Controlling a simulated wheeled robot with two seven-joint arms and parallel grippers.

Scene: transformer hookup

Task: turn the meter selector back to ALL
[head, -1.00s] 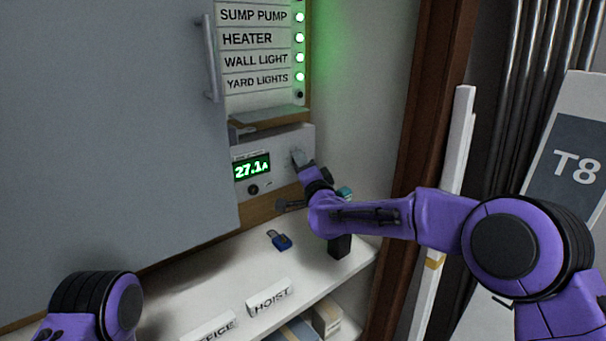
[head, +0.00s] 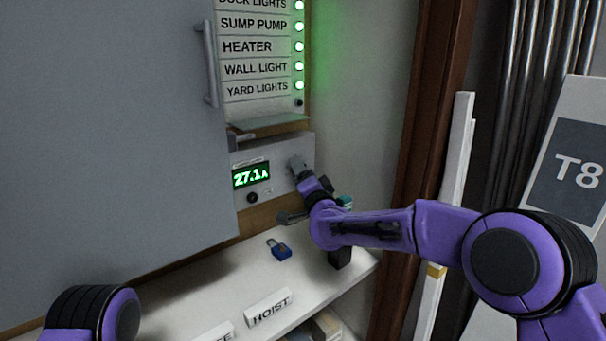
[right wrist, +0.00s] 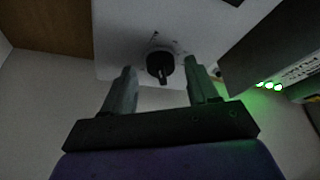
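The meter (head: 276,184) is a pale box on the back wall, with a green display (head: 251,177) reading 27.1A. The black selector knob (right wrist: 160,65) shows on the meter's white face in the right wrist view, its pointer bar toward the bottom of that picture. My right gripper (right wrist: 163,80) is open, with one finger on each side of the knob; contact is not clear. In the head view the right gripper (head: 298,166) is at the meter's right side and hides the knob. My left gripper is out of view; only part of that arm shows.
A blue padlock (head: 279,249) and a HOIST label block (head: 268,307) are on the white shelf (head: 200,293) below. A large grey door (head: 110,130) stands at left. The breaker label panel (head: 255,48) with green lights is above. A T8 board (head: 572,170) leans at right.

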